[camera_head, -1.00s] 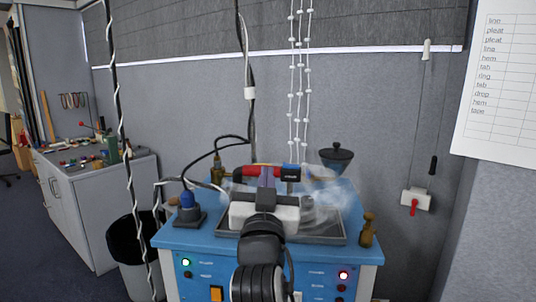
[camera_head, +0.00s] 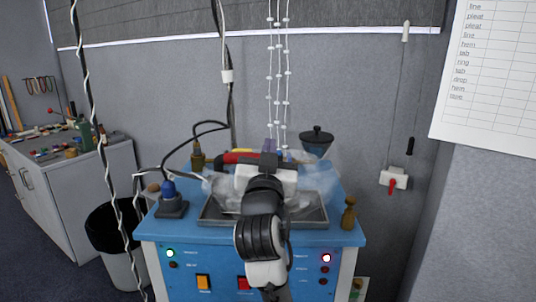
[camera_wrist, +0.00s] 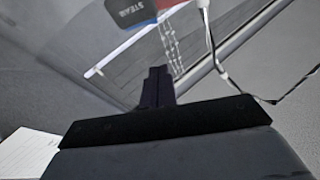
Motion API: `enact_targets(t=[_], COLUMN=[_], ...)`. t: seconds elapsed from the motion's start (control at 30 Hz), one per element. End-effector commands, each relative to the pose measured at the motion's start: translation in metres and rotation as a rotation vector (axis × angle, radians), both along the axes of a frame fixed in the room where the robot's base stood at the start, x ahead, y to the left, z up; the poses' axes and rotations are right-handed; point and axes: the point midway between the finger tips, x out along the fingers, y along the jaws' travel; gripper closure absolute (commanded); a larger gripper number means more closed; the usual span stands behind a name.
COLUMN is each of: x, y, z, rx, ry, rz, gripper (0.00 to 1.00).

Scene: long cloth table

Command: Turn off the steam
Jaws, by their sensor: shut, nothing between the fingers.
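The steam control shows in the wrist view as a dark end piece lettered "STEAM" (camera_wrist: 128,10) with blue and red parts beside it, at the top edge. In the head view its red part (camera_head: 238,157) shows behind and left of my gripper; the rest is largely hidden by my gripper and steam. My gripper (camera_wrist: 157,87) is shut and empty, its dark fingers below the lettered piece in the wrist view, with a visible gap in the picture. White steam (camera_head: 314,178) drifts over the metal tray (camera_head: 308,218) on the blue bench.
The blue bench (camera_head: 180,228) has lamps and an orange switch (camera_head: 203,282) on its front. A blue-topped device (camera_head: 171,203) stands left, a brown bottle (camera_head: 348,213) right, a dark funnel (camera_head: 316,138) behind. Cables and bead chains hang near the arm. A red-levered wall box (camera_head: 393,181) is at right.

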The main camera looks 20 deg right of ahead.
Motion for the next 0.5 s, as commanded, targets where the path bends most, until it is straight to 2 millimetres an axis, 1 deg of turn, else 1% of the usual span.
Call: enact_targets(t=[0.03, 0.2, 0.23, 0.27, 0.3, 0.5], x=[0.01, 0.042, 0.046, 0.045, 0.044, 0.045], y=[-0.005, -0.02, -0.022, -0.02, -0.019, -0.016], z=[0.009, 0.021, 0.02, 0.009, 0.003, -0.017], rx=[-0.001, 0.0, 0.0, 0.002, 0.003, 0.001], ry=[0.003, 0.003, 0.004, 0.005, 0.005, 0.003], rz=[-0.003, -0.002, -0.002, -0.002, -0.001, 0.0], gripper=[1.0, 1.0, 1.0, 1.0, 1.0, 1.0])
